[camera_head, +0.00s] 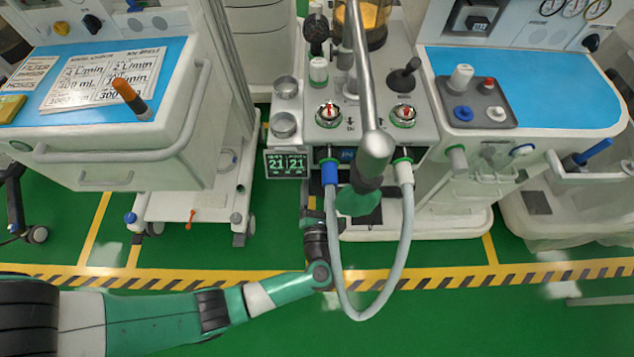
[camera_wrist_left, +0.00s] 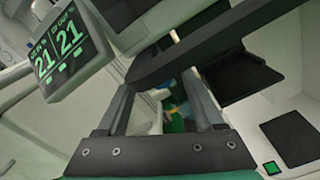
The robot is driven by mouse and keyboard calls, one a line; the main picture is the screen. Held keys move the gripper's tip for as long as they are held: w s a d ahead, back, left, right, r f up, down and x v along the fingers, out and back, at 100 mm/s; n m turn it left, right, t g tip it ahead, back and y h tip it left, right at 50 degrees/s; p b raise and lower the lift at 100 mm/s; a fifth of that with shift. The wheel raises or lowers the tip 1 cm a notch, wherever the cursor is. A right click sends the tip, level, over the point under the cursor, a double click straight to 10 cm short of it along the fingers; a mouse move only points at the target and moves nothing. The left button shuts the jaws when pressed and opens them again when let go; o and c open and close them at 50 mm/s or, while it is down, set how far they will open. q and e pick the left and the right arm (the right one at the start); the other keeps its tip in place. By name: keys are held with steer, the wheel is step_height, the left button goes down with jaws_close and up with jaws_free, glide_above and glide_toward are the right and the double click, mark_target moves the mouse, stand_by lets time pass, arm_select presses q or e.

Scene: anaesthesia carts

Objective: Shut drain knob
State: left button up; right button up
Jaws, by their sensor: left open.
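My left gripper (camera_wrist_left: 160,88) is open, with its two fingers apart on either side of the wrist view. No held object can be made out between them. In the head view my left arm reaches in from the lower left, and its wrist (camera_head: 316,242) is under the front of the middle anaesthesia machine (camera_head: 378,130). I cannot pick out the drain knob for certain in either view. Small blurred blue, yellow and green parts (camera_wrist_left: 178,108) show between the fingers, too small to name. My right gripper is not in view.
A grey hose loop (camera_head: 362,312) hangs in front of the machine, close to my wrist, beside a green bag (camera_head: 358,201). A display reading 21 21 (camera_head: 286,163) is near my gripper and also shows in the wrist view (camera_wrist_left: 58,52). A dark bar (camera_wrist_left: 215,42) crosses ahead of the fingers.

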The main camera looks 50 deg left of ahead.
arm_select(q)
steer(key=p+v, duration=0.2)
steer(key=v, duration=0.9)
steer(key=shift+s, duration=0.15)
steer(key=shift+d, duration=0.1)
